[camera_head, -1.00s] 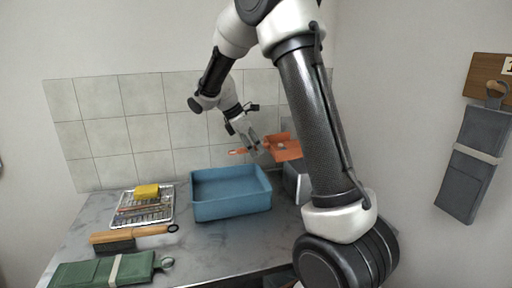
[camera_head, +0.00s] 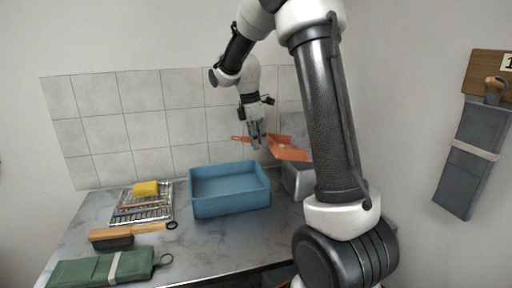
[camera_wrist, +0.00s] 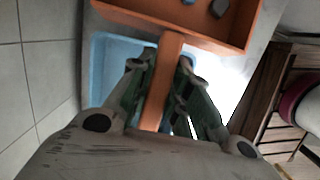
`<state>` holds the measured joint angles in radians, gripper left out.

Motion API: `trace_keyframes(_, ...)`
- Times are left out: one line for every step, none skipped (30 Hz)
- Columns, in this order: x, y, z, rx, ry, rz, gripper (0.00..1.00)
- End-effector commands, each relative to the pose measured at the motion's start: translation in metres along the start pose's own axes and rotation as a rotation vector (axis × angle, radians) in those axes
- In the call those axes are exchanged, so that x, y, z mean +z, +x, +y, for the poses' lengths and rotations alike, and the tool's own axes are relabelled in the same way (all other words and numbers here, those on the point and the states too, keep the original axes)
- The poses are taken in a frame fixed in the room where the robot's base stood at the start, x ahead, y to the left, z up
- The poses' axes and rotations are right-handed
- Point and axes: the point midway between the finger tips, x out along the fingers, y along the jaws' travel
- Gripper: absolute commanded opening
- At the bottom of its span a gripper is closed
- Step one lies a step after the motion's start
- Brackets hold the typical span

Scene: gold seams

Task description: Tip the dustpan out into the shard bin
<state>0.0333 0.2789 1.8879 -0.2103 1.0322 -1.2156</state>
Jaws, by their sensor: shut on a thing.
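My gripper (camera_head: 257,142) is shut on the handle of the orange dustpan (camera_head: 289,153). In the wrist view the handle (camera_wrist: 163,85) runs between the fingers, and the pan (camera_wrist: 150,14) lies beyond them. A dark shard (camera_wrist: 218,8) and part of another piece sit in the pan. The pan is held tilted above a grey bin (camera_head: 296,182), right of the blue tub (camera_head: 232,208). My arm hides part of this bin. No label shows which container is the shard bin.
A wire rack (camera_head: 152,212) with a yellow sponge (camera_head: 145,188) stands at the left of the counter. A wooden-handled brush (camera_head: 115,240) and a green roll (camera_head: 95,272) lie in front. A grey roll (camera_head: 470,160) hangs on the right wall.

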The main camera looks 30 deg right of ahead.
Motion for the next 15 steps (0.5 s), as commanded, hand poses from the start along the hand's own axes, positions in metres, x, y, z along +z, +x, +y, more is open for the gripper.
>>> trace_keyframes(0.004, -0.005, 0.001, 0.004, 0.004, 0.025, 0.0)
trace_keyframes(0.004, -0.007, 0.001, 0.005, 0.004, 0.041, 0.0)
trace_keyframes(0.007, -0.01, 0.0, 0.003, 0.005, 0.061, 0.0)
trace_keyframes(0.008, -0.012, 0.0, 0.002, 0.005, 0.077, 0.0)
trace_keyframes(0.009, -0.014, 0.0, 0.002, 0.005, 0.093, 0.0)
trace_keyframes(0.011, -0.017, 0.0, 0.002, 0.005, 0.114, 0.0)
trace_keyframes(0.013, -0.02, 0.001, 0.003, 0.004, 0.131, 0.0)
trace_keyframes(0.014, -0.022, 0.001, 0.004, 0.004, 0.147, 0.0)
trace_keyframes(0.017, -0.024, 0.0, 0.002, 0.004, 0.166, 0.0)
trace_keyframes(0.019, -0.025, 0.0, 0.001, 0.005, 0.181, 0.0)
trace_keyframes(0.021, -0.026, 0.0, 0.002, 0.005, 0.195, 0.0)
trace_keyframes(0.025, -0.029, 0.001, 0.002, 0.005, 0.216, 0.0)
trace_keyframes(0.027, -0.03, 0.0, 0.003, 0.004, 0.231, 0.0)
trace_keyframes(0.029, -0.032, 0.0, 0.003, 0.004, 0.245, 0.0)
trace_keyframes(0.032, -0.034, 0.0, 0.003, 0.005, 0.265, 0.0)
